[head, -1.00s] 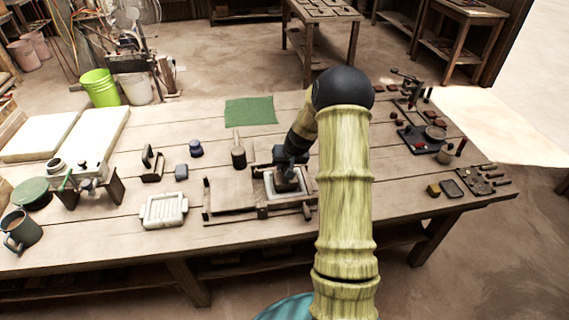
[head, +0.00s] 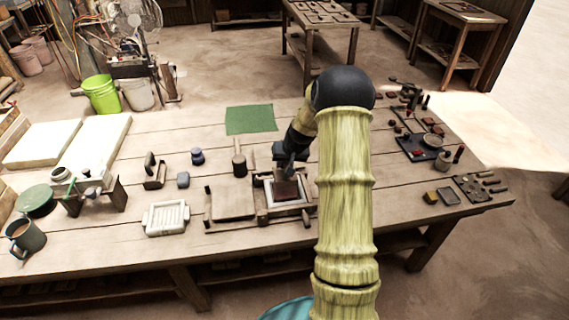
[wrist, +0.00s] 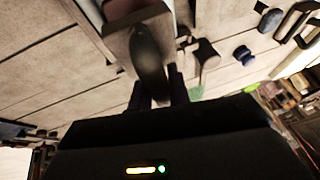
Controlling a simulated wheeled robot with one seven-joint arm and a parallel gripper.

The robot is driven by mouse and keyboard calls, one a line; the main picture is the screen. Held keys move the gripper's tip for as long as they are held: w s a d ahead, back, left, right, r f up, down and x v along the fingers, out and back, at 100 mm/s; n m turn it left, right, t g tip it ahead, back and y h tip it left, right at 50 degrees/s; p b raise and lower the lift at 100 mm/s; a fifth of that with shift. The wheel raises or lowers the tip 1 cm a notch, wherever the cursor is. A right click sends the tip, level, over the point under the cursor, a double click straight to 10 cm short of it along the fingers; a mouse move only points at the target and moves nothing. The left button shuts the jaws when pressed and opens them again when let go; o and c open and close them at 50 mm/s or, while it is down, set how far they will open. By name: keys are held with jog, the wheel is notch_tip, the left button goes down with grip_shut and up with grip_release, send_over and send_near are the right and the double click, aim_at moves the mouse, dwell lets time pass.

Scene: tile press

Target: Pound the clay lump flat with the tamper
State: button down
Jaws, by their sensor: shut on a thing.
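My gripper (head: 289,160) is over the right half of the wooden press and is shut on the dark rounded handle of the tamper (wrist: 148,58), which points away from the wrist camera. The tamper's lower end is hard to make out in the head view. A reddish-brown mass, seemingly the clay lump (head: 287,191), shows inside a pale square frame below the gripper. I cannot tell whether the tamper touches it.
The press's empty wooden bed (head: 232,203) lies left of the frame. Small tools crowd the table's right end.

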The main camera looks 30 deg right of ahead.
jog(key=shift+w+f, duration=0.15)
jog(key=shift+w, duration=0.1)
notch_tip(320, 180, down, 7)
jog(key=b, duration=0.5)
jog(key=shift+s+b, duration=0.1)
jog(key=shift+b, duration=0.2)
jog(key=shift+s, duration=0.2)
notch_tip(320, 180, up, 6)
jog(key=p, duration=0.4)
jog(key=shift+w, duration=0.15)
jog(key=shift+w, duration=0.1)
